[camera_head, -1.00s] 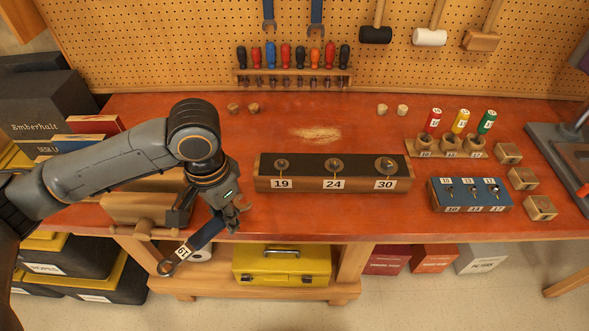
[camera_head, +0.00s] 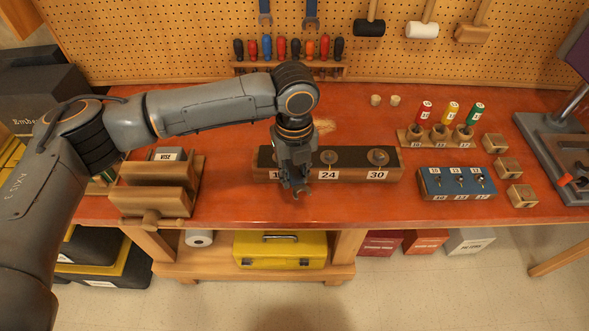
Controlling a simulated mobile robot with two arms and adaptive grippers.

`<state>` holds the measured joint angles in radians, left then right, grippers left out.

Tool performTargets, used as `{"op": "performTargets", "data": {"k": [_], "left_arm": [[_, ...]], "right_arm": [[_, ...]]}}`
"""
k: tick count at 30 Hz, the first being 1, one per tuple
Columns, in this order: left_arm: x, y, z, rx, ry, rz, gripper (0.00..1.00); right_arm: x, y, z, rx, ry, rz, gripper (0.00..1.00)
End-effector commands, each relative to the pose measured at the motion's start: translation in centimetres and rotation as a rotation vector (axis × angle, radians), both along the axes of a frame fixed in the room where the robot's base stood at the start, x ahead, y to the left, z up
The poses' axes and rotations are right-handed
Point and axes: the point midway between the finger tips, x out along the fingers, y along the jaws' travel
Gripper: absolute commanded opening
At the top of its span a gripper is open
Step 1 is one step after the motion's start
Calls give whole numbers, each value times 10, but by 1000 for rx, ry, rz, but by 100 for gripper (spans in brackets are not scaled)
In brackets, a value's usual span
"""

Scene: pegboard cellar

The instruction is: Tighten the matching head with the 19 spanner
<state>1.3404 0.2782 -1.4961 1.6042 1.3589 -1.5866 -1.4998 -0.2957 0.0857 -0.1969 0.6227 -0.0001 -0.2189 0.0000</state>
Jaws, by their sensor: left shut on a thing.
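A long dark block with a wooden front (camera_head: 352,176) lies on the red bench. Its 24 head (camera_head: 329,158) and 30 head (camera_head: 378,158) show on top. The 19 head is hidden behind my left gripper, and only the first digit of its label (camera_head: 277,175) shows. My left gripper (camera_head: 303,190) points down at the block's left end, in front of the 19 place. It is shut on the 19 spanner, which the hand and arm hide. I cannot tell whether the spanner touches the head. My right gripper is not in view.
A wooden vise (camera_head: 150,200) stands at the bench's left front. A yellow toolbox (camera_head: 280,249) sits on the shelf below.

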Motion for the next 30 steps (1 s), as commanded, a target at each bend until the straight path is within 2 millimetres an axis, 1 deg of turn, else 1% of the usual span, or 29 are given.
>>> {"op": "performTargets", "data": {"k": [5,8,20,21,25,30], "left_arm": [[0,-1,-7,0,0,-15,0],[0,-1,-14,0,0,-14,0],[1,0,-58,0,-1,-12,0],[0,0,-57,0,1,-11,0],[0,-1,-66,-1,1,-12,0],[0,-1,-69,-1,0,-12,0]], "right_arm": [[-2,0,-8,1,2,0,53],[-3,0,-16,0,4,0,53],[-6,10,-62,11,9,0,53],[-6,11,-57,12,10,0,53],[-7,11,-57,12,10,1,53],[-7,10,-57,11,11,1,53]]}}
